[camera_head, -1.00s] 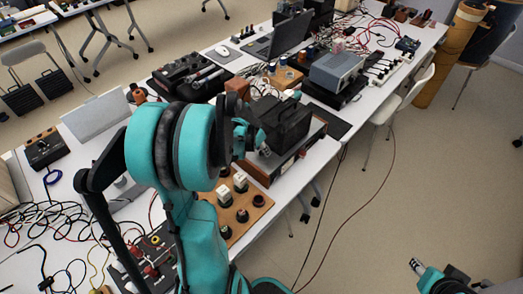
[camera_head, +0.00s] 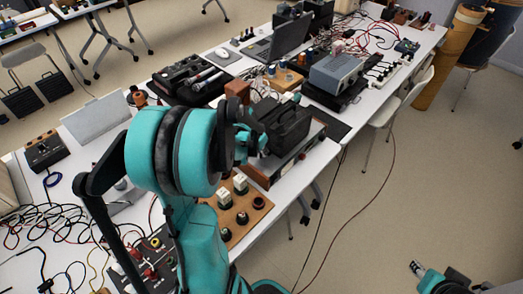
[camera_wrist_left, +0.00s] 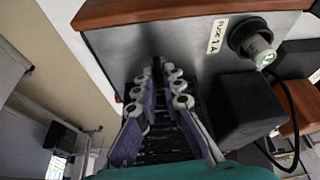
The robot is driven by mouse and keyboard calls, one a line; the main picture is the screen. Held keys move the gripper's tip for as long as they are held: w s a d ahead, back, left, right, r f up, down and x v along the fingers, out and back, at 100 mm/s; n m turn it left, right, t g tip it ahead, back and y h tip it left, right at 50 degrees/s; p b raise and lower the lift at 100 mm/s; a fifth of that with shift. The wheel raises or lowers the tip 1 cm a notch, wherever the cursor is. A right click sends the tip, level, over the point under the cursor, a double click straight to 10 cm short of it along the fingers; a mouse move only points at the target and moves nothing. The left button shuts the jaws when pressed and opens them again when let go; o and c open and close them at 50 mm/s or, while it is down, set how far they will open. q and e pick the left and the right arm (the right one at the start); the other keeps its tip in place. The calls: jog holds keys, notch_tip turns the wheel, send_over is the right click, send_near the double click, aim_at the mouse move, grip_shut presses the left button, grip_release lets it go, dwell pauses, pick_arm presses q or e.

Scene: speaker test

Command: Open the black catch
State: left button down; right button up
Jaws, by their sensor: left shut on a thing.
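My left gripper (camera_head: 258,140) reaches to the near left side of a black box-shaped case (camera_head: 287,120) on the table. In the left wrist view its two purple-padded fingers (camera_wrist_left: 158,82) point at a grey metal panel and close in on a narrow dark piece, which seems to be the black catch. The fingertips and the dark surface behind hide most of it, so its exact shape and position cannot be made out. My right gripper (camera_head: 418,268) is at the lower right edge, away from the table; its jaws are too small to judge.
The panel's grey unit (camera_wrist_left: 190,50) has a fuse label, a round connector with a black cable, and a black block (camera_wrist_left: 248,108) beside the fingers. A wooden board with knobs (camera_head: 240,210) lies close by. Loose cables cover the near-left table. Open floor lies right.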

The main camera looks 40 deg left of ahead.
pick_arm(q)
jog(key=n, duration=0.2)
jog(key=n+y, duration=0.1)
jog(key=n, duration=0.1)
jog(key=shift+d+y, duration=0.15)
jog(key=shift+y, duration=0.15)
jog(key=n+g+y, duration=0.1)
jog(key=n, duration=0.3)
jog(key=shift+w+d, duration=0.1)
jog(key=shift+w, duration=0.05)
jog(key=n+g+y, duration=0.1)
jog(key=n, duration=0.3)
jog(key=shift+w, duration=0.1)
jog(key=shift+n+g+y, duration=0.3)
jog(key=shift+n+g, duration=0.5)
jog(key=shift+n, duration=1.3)
jog(key=c, duration=1.6)
grip_release()
jog(key=shift+c, duration=0.2)
